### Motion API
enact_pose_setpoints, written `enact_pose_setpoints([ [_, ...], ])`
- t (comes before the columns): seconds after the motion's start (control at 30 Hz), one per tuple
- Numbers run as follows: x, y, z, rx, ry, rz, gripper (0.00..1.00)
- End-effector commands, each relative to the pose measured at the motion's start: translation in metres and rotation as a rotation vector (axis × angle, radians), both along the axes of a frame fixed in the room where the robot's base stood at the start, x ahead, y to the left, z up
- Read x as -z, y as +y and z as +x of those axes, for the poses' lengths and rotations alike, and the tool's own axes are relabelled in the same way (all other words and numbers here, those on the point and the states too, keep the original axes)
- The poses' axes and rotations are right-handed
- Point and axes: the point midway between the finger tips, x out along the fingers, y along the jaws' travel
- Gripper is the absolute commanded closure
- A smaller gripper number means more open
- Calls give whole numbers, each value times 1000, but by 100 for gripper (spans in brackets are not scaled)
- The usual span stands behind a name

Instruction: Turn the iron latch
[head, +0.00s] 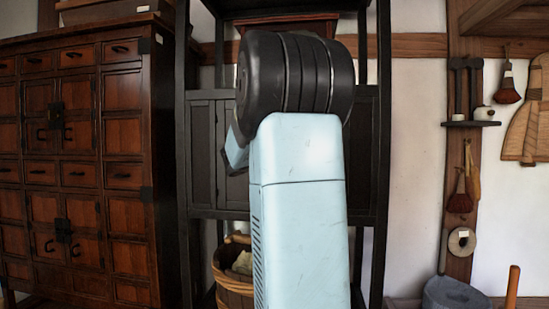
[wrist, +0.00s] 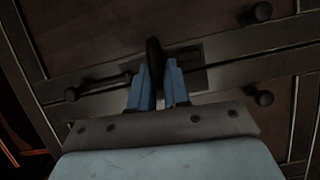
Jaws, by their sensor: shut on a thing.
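In the wrist view, the iron latch (wrist: 153,56) is a dark, rounded upright piece in front of a grey metal plate (wrist: 192,56) on dark wooden doors. My gripper (wrist: 157,80) has its two blue fingers on either side of the latch's lower part and is shut on it. The fingers hide that lower part. In the head view, my pale blue arm with its black joint fills the middle and hides the gripper and the latch. The dark cabinet doors (head: 202,150) show behind the arm.
Round dark knobs stick out beside the latch, one at upper right (wrist: 261,12), one at right (wrist: 263,98). A brown drawer chest (head: 122,180) stands at left. A wooden bucket (head: 233,275) stands low beside my arm.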

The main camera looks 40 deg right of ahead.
Motion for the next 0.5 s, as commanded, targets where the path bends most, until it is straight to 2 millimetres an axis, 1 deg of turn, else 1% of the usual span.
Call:
enact_pose_setpoints([
  [0.2, 3, 0, 1, -2, 56, -45, 100],
  [0.5, 4, 0, 1, -1, 74, -59, 100],
])
